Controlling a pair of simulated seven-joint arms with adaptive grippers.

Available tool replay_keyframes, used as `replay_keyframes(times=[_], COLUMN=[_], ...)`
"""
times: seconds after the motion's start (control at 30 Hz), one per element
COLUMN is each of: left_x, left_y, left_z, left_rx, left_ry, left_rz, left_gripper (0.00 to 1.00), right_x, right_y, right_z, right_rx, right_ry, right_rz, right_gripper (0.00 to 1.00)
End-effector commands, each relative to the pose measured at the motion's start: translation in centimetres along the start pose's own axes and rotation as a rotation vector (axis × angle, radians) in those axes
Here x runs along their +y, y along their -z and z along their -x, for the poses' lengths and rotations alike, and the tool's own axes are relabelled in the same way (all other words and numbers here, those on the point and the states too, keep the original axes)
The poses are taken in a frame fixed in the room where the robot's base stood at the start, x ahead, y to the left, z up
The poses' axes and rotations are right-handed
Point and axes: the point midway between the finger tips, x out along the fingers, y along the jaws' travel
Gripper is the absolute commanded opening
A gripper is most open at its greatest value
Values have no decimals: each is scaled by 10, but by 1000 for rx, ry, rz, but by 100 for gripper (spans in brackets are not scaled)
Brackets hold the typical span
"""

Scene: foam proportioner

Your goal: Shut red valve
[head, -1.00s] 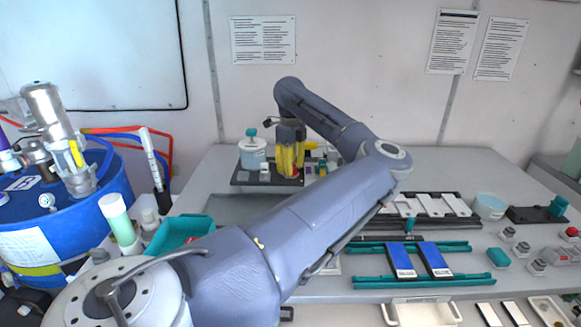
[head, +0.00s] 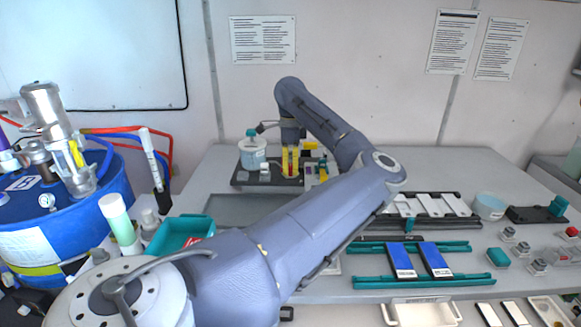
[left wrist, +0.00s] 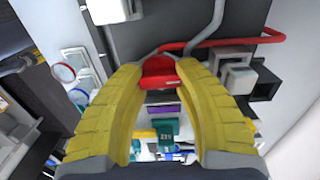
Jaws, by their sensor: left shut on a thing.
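The red valve (left wrist: 158,72) shows in the left wrist view as a red handle between the tips of two ribbed yellow fingers. My left gripper (left wrist: 158,82) is shut on it, one finger at each side. In the head view my left gripper (head: 290,172) points straight down over the dark base of the small apparatus (head: 240,180) at the back of the table. There the valve is mostly hidden by the fingers. My right gripper is not in view.
A pale canister with a teal cap (head: 252,150) stands just left of the gripper. A red pipe (left wrist: 235,42) runs beside the valve in the left wrist view. A blue drum (head: 70,215) stands at the left. Teal rails (head: 415,280) with blue plates lie at the right front.

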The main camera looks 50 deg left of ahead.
Motion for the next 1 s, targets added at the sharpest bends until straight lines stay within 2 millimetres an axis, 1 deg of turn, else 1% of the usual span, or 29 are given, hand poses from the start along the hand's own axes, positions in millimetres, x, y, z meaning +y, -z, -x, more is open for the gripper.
replay_keyframes(times=[0.4,0.43,0.57,0.6,0.87,1.0], left_x=[0,0,0,0,0,0], left_y=[0,0,0,0,0,0], left_z=[0,0,0,0,2,12], left_rx=[1,1,0,1,1,2], left_ry=[0,0,0,0,0,2], left_rz=[8,8,8,7,6,6], left_gripper=[4,36,51,53,53,53], right_x=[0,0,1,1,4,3], right_y=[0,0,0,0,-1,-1], right_z=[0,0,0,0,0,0], right_rx=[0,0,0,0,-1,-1], right_ry=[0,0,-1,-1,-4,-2], right_rz=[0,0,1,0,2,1], right_gripper=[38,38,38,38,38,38])
